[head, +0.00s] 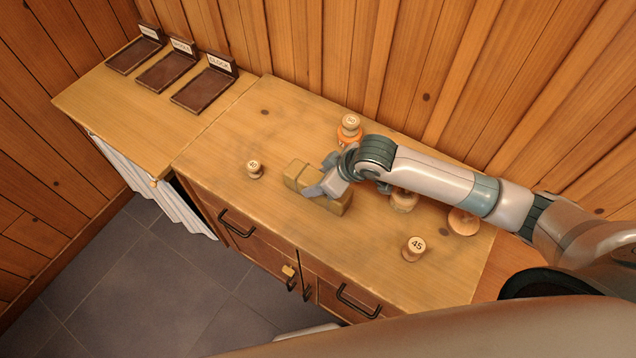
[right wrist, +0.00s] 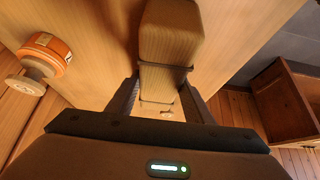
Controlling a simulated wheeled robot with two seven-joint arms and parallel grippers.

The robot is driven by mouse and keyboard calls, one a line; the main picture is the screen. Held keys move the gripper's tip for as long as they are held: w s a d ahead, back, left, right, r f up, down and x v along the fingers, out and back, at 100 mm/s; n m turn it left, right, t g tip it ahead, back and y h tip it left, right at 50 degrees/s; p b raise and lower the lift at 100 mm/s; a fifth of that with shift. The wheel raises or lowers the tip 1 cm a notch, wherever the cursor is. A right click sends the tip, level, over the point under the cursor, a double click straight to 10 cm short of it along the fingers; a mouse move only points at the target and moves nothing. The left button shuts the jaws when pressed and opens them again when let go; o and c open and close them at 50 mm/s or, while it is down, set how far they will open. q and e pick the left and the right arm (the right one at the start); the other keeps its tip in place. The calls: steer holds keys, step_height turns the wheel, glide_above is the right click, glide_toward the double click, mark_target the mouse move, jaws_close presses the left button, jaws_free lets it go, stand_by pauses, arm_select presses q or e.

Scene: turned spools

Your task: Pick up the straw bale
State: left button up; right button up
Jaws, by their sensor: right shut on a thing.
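The straw bale (head: 298,176) is a yellowish-tan block with bands around it, at the middle of the wooden counter in the head view. My right gripper (head: 325,190) is across its middle and shut on it. In the right wrist view the bale (right wrist: 170,45) sits between the two fingers of the gripper (right wrist: 165,95). The gripper hides part of the bale in the head view. I cannot tell whether the bale touches the counter. My left gripper is not in view.
On the counter (head: 225,130) stand a small spool (head: 254,169) left of the bale, an orange-banded spool (head: 349,128) behind, and a spool marked 45 (head: 414,248) at front right. More spools (head: 403,201) (head: 463,221) stand near my arm. Labelled dark trays (head: 204,90) lie at back left.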

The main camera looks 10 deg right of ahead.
mark_target(313, 175)
steer(key=shift+r, duration=0.55)
steer(key=r+b, duration=0.2)
steer(key=r, duration=0.1)
steer(key=shift+d+r, duration=0.1)
steer(key=shift+d, duration=0.3)
steer(key=s+d+r+b, duration=0.3)
steer(key=d+r, duration=0.3)
steer(key=d, duration=0.4)
steer(key=shift+d+r, duration=0.15)
steer(key=shift+r, duration=0.25)
